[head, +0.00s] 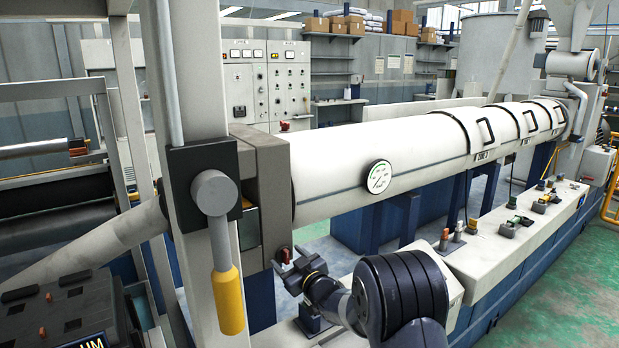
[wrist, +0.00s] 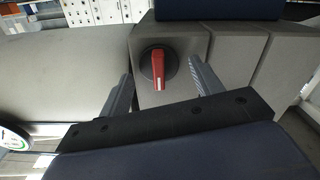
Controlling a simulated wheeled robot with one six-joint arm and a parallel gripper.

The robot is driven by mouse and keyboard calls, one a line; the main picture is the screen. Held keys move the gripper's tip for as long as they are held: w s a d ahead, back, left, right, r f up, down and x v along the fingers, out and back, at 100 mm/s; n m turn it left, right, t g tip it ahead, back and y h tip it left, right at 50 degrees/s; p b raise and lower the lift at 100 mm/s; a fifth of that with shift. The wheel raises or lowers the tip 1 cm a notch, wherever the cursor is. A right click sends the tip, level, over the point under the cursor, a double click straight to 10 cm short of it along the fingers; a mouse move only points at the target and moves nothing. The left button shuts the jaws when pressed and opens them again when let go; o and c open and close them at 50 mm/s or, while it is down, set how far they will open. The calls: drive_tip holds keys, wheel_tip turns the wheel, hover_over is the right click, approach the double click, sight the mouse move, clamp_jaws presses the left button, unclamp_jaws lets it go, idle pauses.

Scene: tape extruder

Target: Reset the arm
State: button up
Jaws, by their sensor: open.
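My gripper (wrist: 160,88) is open and empty in the wrist view, its two fingers spread wide. A red rotary handle on a dark round base (wrist: 158,68) shows between and beyond the fingers, on a grey block face. The handle points along the picture's vertical. In the head view my arm reaches in from the bottom, and its end is close to the grey block, beside the small red handle (head: 287,255). Whether the fingers touch the handle cannot be told; they appear apart from it.
A long white extruder barrel (head: 350,165) with a round gauge (head: 379,177) runs to the right. A lever with a yellow grip (head: 228,300) hangs on the grey post at left. A control console (head: 520,240) with several knobs stands at right. Green floor (head: 570,300) is free at far right.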

drive_tip(key=shift+r+m+p, duration=0.15)
drive_tip(key=shift+m+p, duration=1.15)
drive_tip(key=shift+p, duration=1.05)
drive_tip(key=shift+p, duration=0.3)
drive_tip(key=shift+s+d, duration=0.25)
